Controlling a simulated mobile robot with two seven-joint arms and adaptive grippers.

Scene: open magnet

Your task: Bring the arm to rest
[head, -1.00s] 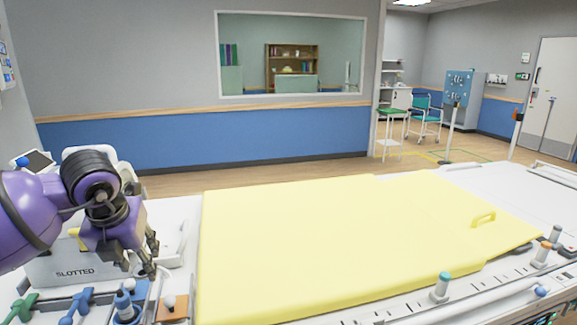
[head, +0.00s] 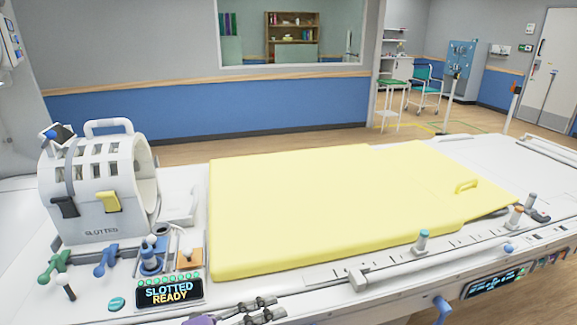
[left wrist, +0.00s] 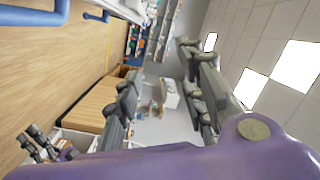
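My left gripper (head: 276,307) is low at the bottom edge of the head view, in front of the bed's near side, with its fingers pointing right. Most of its arm is out of the picture. In the left wrist view its two fingers (left wrist: 158,62) stand apart with nothing between them. Another gripper, my right one (left wrist: 28,138), shows small at the lower left of the left wrist view, with its fingers apart and empty. The white slotted head coil (head: 95,190) stands upright at the left of the bed, clear of my grippers.
The white bed (head: 330,295) carries a yellow pad (head: 330,205). A screen (head: 168,292) reading "SLOTTED READY" is at the near left, beside blue and green levers. Posts and a rail line the near edge.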

